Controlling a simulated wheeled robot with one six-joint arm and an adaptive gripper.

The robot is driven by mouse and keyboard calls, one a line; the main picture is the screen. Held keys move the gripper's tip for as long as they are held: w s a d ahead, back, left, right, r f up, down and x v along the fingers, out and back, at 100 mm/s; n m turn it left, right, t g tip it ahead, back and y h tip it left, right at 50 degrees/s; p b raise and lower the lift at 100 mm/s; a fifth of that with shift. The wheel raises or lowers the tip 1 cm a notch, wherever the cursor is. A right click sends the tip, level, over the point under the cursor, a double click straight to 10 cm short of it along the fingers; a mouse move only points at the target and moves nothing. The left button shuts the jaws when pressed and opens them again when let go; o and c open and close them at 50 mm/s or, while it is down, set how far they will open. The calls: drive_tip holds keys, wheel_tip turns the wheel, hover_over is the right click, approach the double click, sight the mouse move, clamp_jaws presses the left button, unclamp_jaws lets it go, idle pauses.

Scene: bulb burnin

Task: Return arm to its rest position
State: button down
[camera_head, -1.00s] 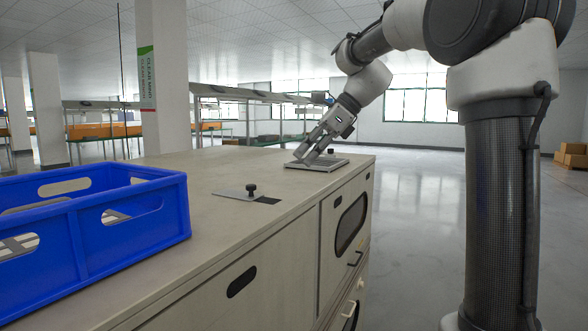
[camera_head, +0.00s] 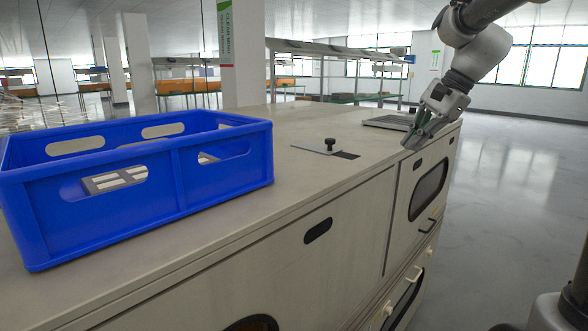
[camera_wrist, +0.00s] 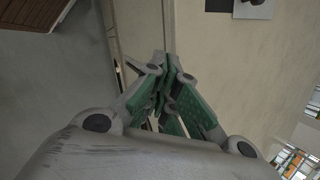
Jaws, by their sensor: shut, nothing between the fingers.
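My gripper (camera_head: 417,137) is at the right end of the long cabinet (camera_head: 285,160), by its front top edge in the head view. It is tilted downward. In the wrist view the green-padded fingers of my gripper (camera_wrist: 168,62) are together with nothing between them. Beyond them the cabinet's pale surface fills the right side and the grey floor the left. Whether the fingertips touch the cabinet cannot be told.
A blue crate (camera_head: 225,168) stands on the cabinet's left part. A metal plate with a black knob (camera_head: 330,145) lies mid-top. A flat grey tray (camera_head: 388,121) lies behind my gripper. Open floor (camera_head: 510,190) stretches to the right.

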drive_tip(key=s+d+f+n+h, duration=0.1)
drive_tip(key=s+d+f+n, duration=0.1)
drive_tip(key=s, duration=0.6)
drive_tip(key=s+d+f+n+t+h, duration=0.1)
drive_tip(key=s+d+f+n+h, duration=0.1)
drive_tip(key=s+n, duration=0.4)
drive_tip(key=s+d+f+n+t+h, duration=0.1)
drive_tip(key=s+f+n, duration=0.3)
drive_tip(key=s, duration=0.7)
drive_tip(key=shift+d+f+n+h, duration=0.3)
drive_tip(key=shift+d+h, duration=0.2)
drive_tip(key=shift+d, duration=0.25)
drive_tip(key=shift+s, duration=0.1)
